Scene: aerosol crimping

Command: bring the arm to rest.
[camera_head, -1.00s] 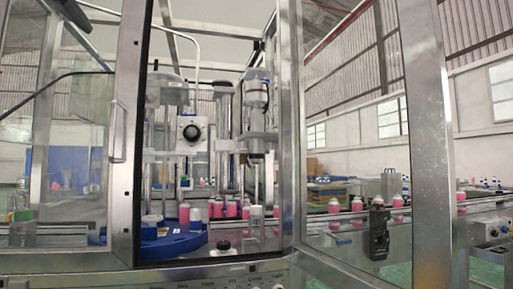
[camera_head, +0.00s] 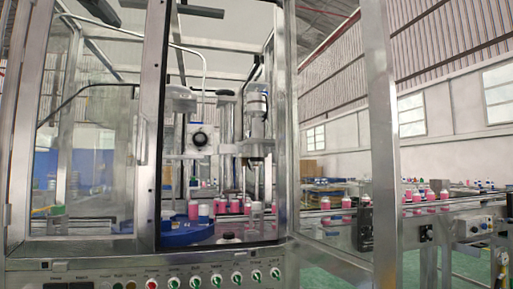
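Neither of my arms nor grippers shows in the head view. In front of me stands the crimping machine, a metal-framed cabinet (camera_head: 151,130) with clear panels and an opening in the middle. Inside, a blue rotary table (camera_head: 187,233) sits low, with pink cans (camera_head: 193,210) and a blue-and-white one (camera_head: 204,214) at its back. More pink cans (camera_head: 234,206) stand in a row to the right. A crimping head unit (camera_head: 255,118) hangs above them, and a round dial (camera_head: 199,139) faces me.
A control panel (camera_head: 190,272) with several knobs and buttons runs along the cabinet's front. A conveyor (camera_head: 410,212) with pink cans (camera_head: 445,197) extends to the right. A metal post (camera_head: 382,140) stands at right. Green floor (camera_head: 340,262) shows at the lower right.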

